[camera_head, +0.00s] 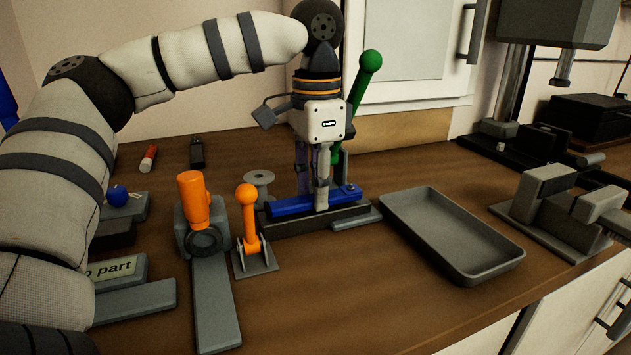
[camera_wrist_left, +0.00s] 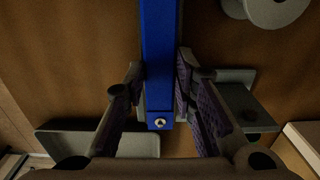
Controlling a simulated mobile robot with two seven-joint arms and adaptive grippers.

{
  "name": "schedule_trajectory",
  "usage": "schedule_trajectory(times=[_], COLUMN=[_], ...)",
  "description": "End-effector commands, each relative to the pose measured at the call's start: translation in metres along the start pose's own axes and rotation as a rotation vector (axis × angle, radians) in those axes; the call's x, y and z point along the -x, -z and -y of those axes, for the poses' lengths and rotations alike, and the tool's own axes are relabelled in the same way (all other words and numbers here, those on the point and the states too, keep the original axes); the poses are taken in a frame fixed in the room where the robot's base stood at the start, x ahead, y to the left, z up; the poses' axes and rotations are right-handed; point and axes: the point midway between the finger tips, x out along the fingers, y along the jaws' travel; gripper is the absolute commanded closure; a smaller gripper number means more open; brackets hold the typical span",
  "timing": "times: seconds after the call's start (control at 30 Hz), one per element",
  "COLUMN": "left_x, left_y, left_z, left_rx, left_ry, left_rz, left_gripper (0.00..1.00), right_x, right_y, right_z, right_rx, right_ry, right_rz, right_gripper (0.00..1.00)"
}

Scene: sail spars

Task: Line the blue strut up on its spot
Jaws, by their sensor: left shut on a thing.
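The blue strut (camera_head: 287,207) lies level along the top of a long dark grey block (camera_head: 290,225) in the head view. I cannot tell whether it rests fully on the block. In the wrist view the strut (camera_wrist_left: 159,45) runs up the picture between the fingers, with a small round metal fitting at its near end. My left gripper (camera_head: 314,198) points straight down and is shut on the strut, a finger on each side. Part of the strut is hidden behind a finger. My right gripper is not in view.
An empty grey tray (camera_head: 450,234) lies to the right. An orange toggle clamp (camera_head: 249,225) and an orange-topped fixture (camera_head: 198,205) stand close to the left. A green-handled lever (camera_head: 363,85) rises just behind the gripper. A grey spool (camera_head: 259,180) stands behind the block's left end.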

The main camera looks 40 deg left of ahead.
Motion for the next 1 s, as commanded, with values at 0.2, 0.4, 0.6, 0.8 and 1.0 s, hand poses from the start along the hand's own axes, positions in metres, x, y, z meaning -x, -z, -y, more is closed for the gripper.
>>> schedule_trajectory(times=[0.2,0.4,0.6,0.8,1.0], left_x=[-0.0050,-0.0051,-0.0051,-0.0052,-0.0051], left_y=[0.0000,0.0002,0.0002,0.0002,0.0002], left_z=[0.0000,0.0000,0.0000,0.0000,0.0000], left_rx=[0.000,0.000,0.000,0.000,0.000], left_ry=[0.001,0.001,0.001,0.001,0.001], left_rz=[-0.001,-0.001,-0.001,-0.001,-0.001], left_gripper=[0.95,0.52,0.52,0.59,0.59], right_x=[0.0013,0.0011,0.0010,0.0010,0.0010], right_y=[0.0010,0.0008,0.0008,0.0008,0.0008], right_z=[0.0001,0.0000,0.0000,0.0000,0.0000], right_rx=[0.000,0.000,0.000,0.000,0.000], right_ry=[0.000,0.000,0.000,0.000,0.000], right_rz=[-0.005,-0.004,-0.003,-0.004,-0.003], right_gripper=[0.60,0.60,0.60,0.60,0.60])
